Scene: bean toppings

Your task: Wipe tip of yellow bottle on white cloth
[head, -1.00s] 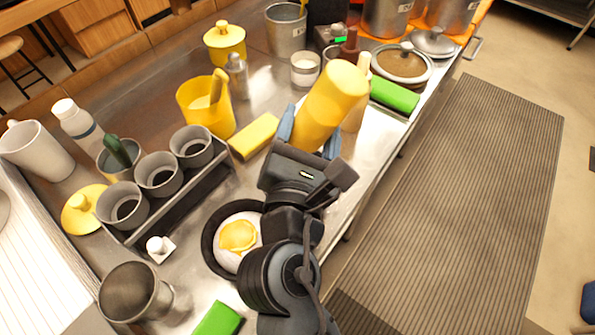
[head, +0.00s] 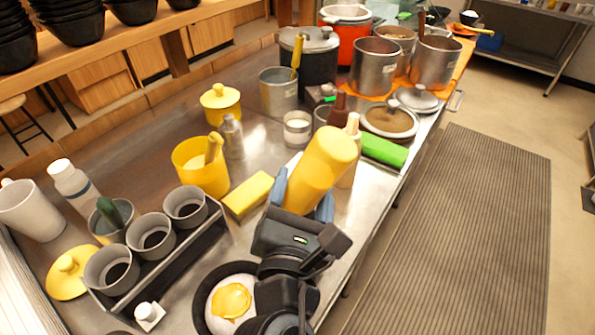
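The yellow bottle (head: 322,168) is held tilted between the blue fingers of my gripper (head: 303,192), above the right part of the steel counter. Its wide rounded end points up and right. Its tip is not visible. My gripper is shut on the bottle's sides. A small white patch (head: 292,164) shows just left of the bottle, partly hidden by it; I cannot tell whether it is the white cloth. No other clear white cloth is visible.
A pale bottle (head: 352,150) stands close behind the held bottle, near a green block (head: 383,151). A yellow block (head: 248,194) and yellow pot (head: 200,168) lie left. A rack of grey cups (head: 165,255) and a bowl with yellow food (head: 230,300) are nearer.

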